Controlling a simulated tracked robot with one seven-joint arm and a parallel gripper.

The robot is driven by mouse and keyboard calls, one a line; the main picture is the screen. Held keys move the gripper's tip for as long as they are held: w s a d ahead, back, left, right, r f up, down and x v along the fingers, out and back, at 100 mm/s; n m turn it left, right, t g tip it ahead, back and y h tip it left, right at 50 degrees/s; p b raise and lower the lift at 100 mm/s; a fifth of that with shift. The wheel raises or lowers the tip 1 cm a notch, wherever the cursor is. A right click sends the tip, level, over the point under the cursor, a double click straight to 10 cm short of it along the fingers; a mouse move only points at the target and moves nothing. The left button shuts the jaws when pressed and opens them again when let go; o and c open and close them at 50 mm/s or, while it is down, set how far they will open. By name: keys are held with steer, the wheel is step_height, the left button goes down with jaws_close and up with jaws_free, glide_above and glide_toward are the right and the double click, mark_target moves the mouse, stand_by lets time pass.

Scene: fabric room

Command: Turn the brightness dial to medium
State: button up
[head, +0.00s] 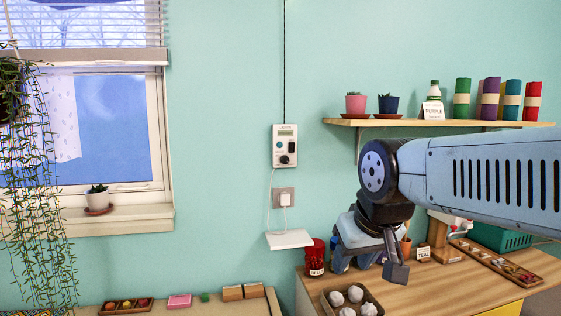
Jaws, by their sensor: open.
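A small white control box (285,146) hangs on the teal wall, left of my arm. The dial's marks and setting are too small to read. My gripper (368,268) is at the lower right of the box, over the wooden table, pointing down. It is open and apart from the box, with no object seen between its fingers, though the fingers are partly hidden.
A plugged socket (284,198) and a small white shelf (290,239) sit below the box. A wooden shelf (440,122) with pots and rolls is at right. A red jar (315,257) and a tray of white balls (350,299) stand near my gripper. The wall beside the box is clear.

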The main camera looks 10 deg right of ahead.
steer(key=shift+o, duration=1.3)
steer(key=w+d+r+m+t+h, duration=0.2)
steer(key=w+d+r+m+h, duration=0.1)
steer(key=w, duration=0.5)
steer(key=shift+w+d+r, duration=0.2)
steer(key=shift+d+r, duration=0.3)
steer(key=shift+r, duration=0.05)
steer(key=w+d+r+m+t+h, duration=0.25)
steer(key=w+r+t, duration=0.2)
steer(key=w, duration=0.65)
steer(key=m+t+y, duration=0.3)
steer(key=y, duration=0.6)
glide_toward(286, 160)
steer(key=shift+x, duration=4.05)
steer(key=c, duration=1)
